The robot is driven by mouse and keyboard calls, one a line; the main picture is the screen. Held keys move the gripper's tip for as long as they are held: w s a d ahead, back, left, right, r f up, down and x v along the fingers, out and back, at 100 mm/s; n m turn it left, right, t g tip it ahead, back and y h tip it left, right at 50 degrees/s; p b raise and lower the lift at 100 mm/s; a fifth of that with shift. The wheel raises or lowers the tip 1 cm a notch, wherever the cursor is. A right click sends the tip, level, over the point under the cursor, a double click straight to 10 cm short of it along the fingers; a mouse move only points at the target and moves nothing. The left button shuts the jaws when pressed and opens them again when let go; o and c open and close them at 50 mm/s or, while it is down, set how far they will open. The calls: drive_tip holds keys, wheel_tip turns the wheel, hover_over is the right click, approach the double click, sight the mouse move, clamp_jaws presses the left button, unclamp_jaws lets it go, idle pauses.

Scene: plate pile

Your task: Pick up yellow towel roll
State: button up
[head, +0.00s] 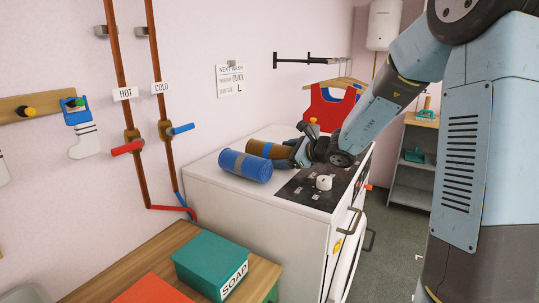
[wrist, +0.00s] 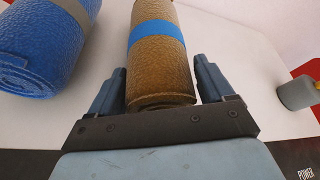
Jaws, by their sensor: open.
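The yellow towel roll (head: 260,148) looks brownish-yellow with a blue band and lies on top of the white machine. In the wrist view the roll (wrist: 158,65) lies lengthwise, with its near end between the two fingers. My gripper (wrist: 163,90) is open, with one finger on each side of the roll; I cannot tell whether either finger touches it. In the head view my gripper (head: 297,153) reaches in from the right at the roll's right end and hides part of it.
A blue towel roll (head: 245,166) with a grey band lies close to the left; it also shows in the wrist view (wrist: 45,50). The white machine (head: 262,208) has a knob (head: 323,182) on its dark panel. A green soap box (head: 212,262) stands on the wooden bench.

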drive_tip(key=c, duration=0.8)
drive_tip(key=shift+r, duration=0.15)
drive_tip(key=shift+c, duration=0.2)
